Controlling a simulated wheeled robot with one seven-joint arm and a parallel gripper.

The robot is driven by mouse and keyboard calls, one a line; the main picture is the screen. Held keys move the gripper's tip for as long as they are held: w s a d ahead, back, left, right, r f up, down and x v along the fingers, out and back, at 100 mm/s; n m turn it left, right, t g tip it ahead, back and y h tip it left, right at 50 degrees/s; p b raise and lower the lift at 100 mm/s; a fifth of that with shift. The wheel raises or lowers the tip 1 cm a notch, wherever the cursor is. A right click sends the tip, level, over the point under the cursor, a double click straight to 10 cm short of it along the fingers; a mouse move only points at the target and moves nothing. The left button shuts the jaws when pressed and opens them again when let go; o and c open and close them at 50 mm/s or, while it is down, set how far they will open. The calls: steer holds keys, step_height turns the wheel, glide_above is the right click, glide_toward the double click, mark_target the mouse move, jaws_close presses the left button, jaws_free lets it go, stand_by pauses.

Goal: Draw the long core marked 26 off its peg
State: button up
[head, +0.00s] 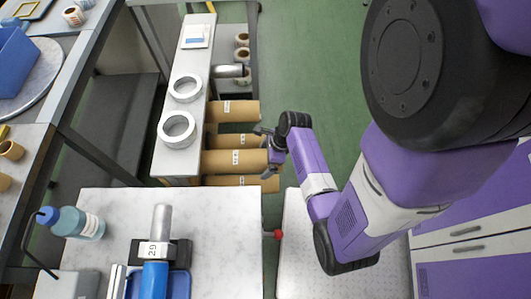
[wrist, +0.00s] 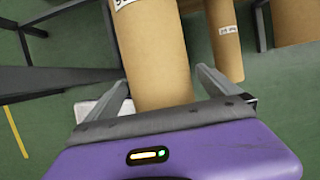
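Several long brown cardboard cores lie sideways along the narrow grey-topped stand in the head view. My gripper (head: 270,147) is at the free right end of a thick labelled core (head: 222,162). In the wrist view the end of this core (wrist: 155,50) lies between the two fingers of my gripper (wrist: 163,78). The fingers are apart, with a narrow gap visible beside the core, so the gripper looks open. The core's label is cut off at the top edge. A thinner labelled core (wrist: 226,55) is to its right. I cannot surely read 26 on any label. The pegs are hidden.
Other cores lie behind (head: 220,111) and in front (head: 215,180) of it. White rings (head: 178,143) rest on the stand. A marble-topped table (head: 225,230) with a blue-sleeved cylinder (head: 154,280) is in the foreground. Green floor (head: 310,60) right of the cores is open.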

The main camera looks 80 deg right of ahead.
steer(key=c, duration=1.8)
steer(key=shift+c, duration=0.4)
steer(key=shift+r+p, duration=0.25)
steer(key=shift+p, duration=0.4)
steer(key=shift+s, duration=0.1)
steer(key=s+d+p, duration=0.3)
steer(key=s, duration=1.9)
steer(key=shift+s, duration=0.3)
steer(key=shift+d, duration=0.1)
